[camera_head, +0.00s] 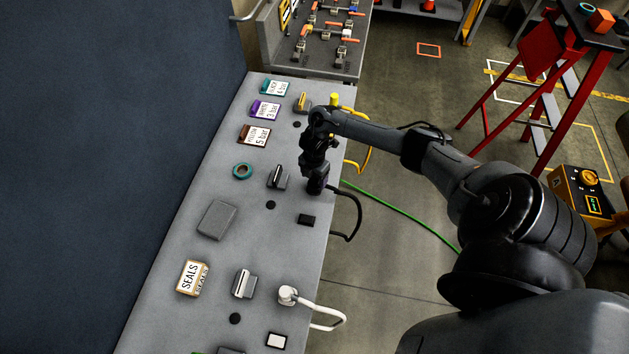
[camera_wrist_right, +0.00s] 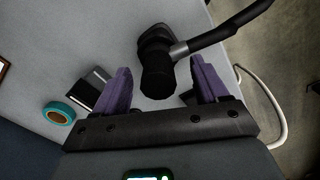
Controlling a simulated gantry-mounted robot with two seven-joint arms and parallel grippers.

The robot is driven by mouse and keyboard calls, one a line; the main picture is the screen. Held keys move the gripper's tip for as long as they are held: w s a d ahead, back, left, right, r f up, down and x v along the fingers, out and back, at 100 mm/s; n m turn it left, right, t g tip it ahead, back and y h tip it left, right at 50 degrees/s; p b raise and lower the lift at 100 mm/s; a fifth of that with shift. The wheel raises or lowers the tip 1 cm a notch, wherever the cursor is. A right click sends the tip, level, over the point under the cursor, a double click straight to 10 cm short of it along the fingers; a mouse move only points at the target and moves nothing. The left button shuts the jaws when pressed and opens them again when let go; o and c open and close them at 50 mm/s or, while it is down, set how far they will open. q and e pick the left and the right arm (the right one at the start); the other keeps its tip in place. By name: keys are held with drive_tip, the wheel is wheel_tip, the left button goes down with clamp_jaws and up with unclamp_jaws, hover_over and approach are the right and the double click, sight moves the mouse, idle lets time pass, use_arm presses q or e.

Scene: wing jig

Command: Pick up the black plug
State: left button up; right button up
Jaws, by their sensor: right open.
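The black plug (camera_head: 316,185) stands on the grey table near its right edge. Its black cable (camera_head: 357,210) loops out over that edge. My right gripper (camera_head: 315,168) is above the plug and hides part of it in the head view. In the right wrist view the plug (camera_wrist_right: 157,75) shows between the two purple fingers of my right gripper (camera_wrist_right: 160,68), with a gap on each side. The gripper is open and holds nothing. The plug's cable leaves toward the upper right there. My left gripper is in neither view.
A white plug (camera_head: 288,295) with a white cable and a yellow plug (camera_head: 334,100) stand along the same edge. A grey bracket (camera_head: 277,177), a teal tape roll (camera_head: 243,171), a grey box (camera_head: 217,220) and a SEALS box (camera_head: 192,278) lie to the left. Bare table lies between them.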

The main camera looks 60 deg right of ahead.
drive_tip(key=shift+d+f, duration=0.1)
drive_tip(key=shift+f, duration=0.65)
drive_tip(key=c, duration=1.1)
drive_tip(key=shift+w+r, duration=0.1)
drive_tip(key=shift+r, duration=0.1)
